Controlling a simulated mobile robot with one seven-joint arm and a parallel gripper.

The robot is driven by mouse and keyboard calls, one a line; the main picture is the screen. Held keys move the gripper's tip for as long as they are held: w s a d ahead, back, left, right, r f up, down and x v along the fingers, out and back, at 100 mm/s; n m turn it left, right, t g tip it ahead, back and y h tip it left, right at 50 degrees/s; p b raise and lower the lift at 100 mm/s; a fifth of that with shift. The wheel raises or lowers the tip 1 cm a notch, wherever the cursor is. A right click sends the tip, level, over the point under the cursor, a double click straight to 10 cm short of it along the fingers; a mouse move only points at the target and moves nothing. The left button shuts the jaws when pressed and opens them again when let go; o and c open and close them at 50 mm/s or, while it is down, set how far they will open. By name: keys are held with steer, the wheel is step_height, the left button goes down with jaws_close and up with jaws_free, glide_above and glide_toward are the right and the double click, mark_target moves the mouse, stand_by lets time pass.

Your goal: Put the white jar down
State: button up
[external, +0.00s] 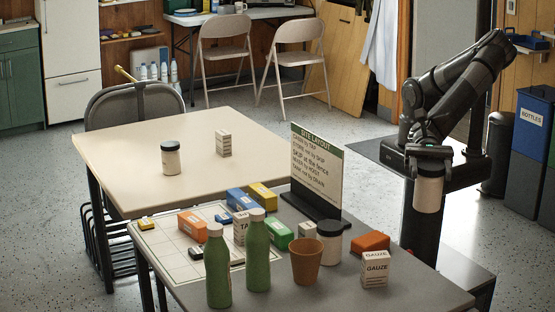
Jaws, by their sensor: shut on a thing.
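My gripper (430,154) is shut on a white jar (428,194) with a dark lid. The jar hangs upright below the gripper, in the air to the right of the tables. The fingers are small and partly hidden here. A similar white jar (171,161) with a black lid stands on the beige table (120,165) at the left. Another dark-lidded white jar (329,246) stands on the grey table (400,291) in front.
The grey table is crowded: green bottles (218,270), an orange-brown cup (306,262), a gauze box (376,268), coloured boxes and an upright sign (318,170). A small white box (223,144) stands on the beige table, which is mostly clear. Bins (528,148) stand at right.

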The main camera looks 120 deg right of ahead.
step_height(320, 180, down, 22)
steer(key=shift+a+r, duration=0.1)
steer(key=shift+r, duration=0.1)
stand_by(0.6)
steer(key=shift+f, duration=0.1)
steer(key=o, duration=1.5)
steer(key=shift+o, duration=0.2)
steer(key=v, duration=1.2)
